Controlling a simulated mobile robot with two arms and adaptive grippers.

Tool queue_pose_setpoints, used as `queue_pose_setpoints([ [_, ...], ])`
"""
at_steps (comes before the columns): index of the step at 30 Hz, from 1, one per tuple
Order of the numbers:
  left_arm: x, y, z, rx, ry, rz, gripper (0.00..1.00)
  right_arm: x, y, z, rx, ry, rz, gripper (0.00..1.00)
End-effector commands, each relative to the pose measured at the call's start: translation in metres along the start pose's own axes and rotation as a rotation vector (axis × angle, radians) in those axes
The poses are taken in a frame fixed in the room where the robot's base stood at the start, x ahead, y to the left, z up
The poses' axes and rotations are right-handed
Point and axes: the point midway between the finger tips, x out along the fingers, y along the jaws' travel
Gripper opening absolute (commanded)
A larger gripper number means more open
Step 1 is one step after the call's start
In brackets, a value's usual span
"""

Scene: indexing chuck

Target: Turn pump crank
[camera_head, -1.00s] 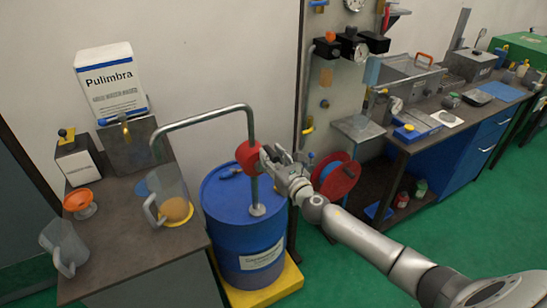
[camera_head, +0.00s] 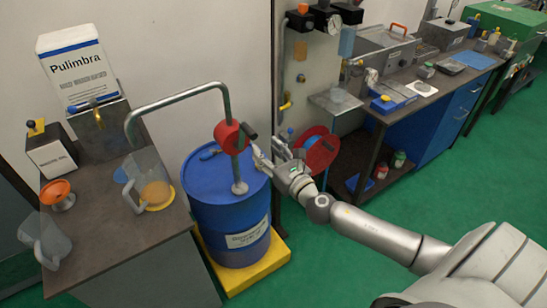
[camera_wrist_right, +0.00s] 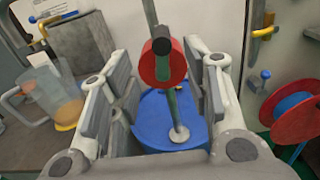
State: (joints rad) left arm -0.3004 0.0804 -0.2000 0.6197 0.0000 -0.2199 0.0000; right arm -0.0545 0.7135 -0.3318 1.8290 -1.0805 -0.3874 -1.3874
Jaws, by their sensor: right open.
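The pump's red body (camera_head: 229,136) sits on an upright pipe above a blue drum (camera_head: 213,194). A short black crank handle (camera_head: 248,131) sticks out from the red body. My right gripper (camera_head: 268,152) is open and empty, a little to the right of the pump and apart from it. In the right wrist view the red pump body (camera_wrist_right: 162,66) and its black handle end (camera_wrist_right: 161,41) show between and beyond my open fingers (camera_wrist_right: 160,100). A bent grey pipe (camera_head: 177,99) runs from the pump toward the left bench. My left gripper is not in view.
The left bench (camera_head: 150,235) holds a jug with amber liquid (camera_head: 154,190), an empty jug (camera_head: 45,240), an orange bowl (camera_head: 57,192) and a Pulimbra canister (camera_head: 78,65). A red hose reel (camera_head: 320,152) stands right of the drum. The drum stands on a yellow base (camera_head: 240,279).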

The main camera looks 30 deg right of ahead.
Motion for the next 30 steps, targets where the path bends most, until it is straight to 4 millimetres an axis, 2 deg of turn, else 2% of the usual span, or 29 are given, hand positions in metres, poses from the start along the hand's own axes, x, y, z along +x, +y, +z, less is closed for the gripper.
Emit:
queue_pose_setpoints([
  [3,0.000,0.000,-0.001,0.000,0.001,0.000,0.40,-0.015,0.000,-0.001,-0.001,0.002,0.000,0.44],
  [9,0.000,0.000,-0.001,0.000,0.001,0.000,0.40,-0.026,0.000,0.000,0.000,-0.001,0.000,0.44],
  [30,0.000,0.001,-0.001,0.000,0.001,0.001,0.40,-0.028,0.000,0.000,0.000,-0.001,0.000,0.44],
])
